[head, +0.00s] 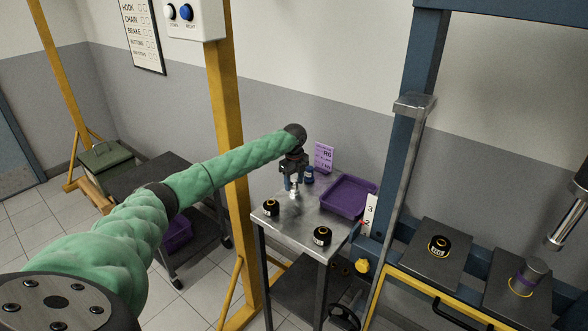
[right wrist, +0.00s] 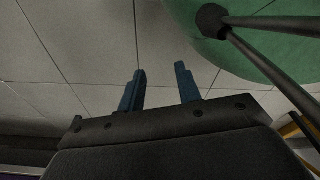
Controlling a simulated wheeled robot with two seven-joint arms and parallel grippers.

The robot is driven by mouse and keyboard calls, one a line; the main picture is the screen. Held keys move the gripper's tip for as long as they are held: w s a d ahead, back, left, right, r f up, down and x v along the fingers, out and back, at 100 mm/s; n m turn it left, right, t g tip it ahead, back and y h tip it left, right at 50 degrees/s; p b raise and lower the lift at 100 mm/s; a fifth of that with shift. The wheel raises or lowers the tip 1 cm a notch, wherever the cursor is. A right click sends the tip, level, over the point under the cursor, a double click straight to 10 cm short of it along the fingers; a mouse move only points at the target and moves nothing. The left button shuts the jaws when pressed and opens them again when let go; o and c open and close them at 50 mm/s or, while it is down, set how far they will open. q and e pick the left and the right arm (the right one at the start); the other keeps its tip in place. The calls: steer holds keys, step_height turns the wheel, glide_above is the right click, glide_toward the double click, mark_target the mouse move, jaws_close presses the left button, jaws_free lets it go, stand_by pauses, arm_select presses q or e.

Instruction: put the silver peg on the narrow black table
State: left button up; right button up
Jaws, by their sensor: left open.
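My left gripper (head: 294,176) points down over a small metal-topped table (head: 290,222). It is open. A small silver piece, which looks like the silver peg (head: 295,191), shows right at its fingertips; I cannot tell whether the fingers touch it. A low black-topped table (head: 128,178) on wheels stands at the left, partly hidden behind my left arm; it may be the narrow black table. My right gripper (right wrist: 160,88) shows in the right wrist view with its two blue fingers apart and nothing between them, above the tiled floor.
On the metal-topped table are a purple tray (head: 347,197) and two black round parts (head: 271,208) (head: 322,236). A yellow post (head: 228,130) stands behind my arm. Dark plates (head: 422,263) with a black ring and a grey cylinder (head: 528,275) are at the right.

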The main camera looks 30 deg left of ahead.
mark_target(294, 180)
arm_select(q)
step_height(294, 180, up, 4)
steer(key=shift+r+b, duration=0.1)
steer(key=shift+b, duration=1)
step_height(294, 180, up, 5)
steer(key=shift+f+b, duration=0.1)
steer(key=shift+b, duration=0.8)
steer(key=shift+r, duration=0.9)
arm_select(e)
steer(key=w+a+r, duration=0.3)
steer(key=w+r, duration=0.3)
steer(key=w, duration=0.3)
steer(key=shift+a, duration=0.25)
arm_select(q)
steer(key=shift+f, duration=0.1)
arm_select(e)
steer(key=shift+w, duration=0.15)
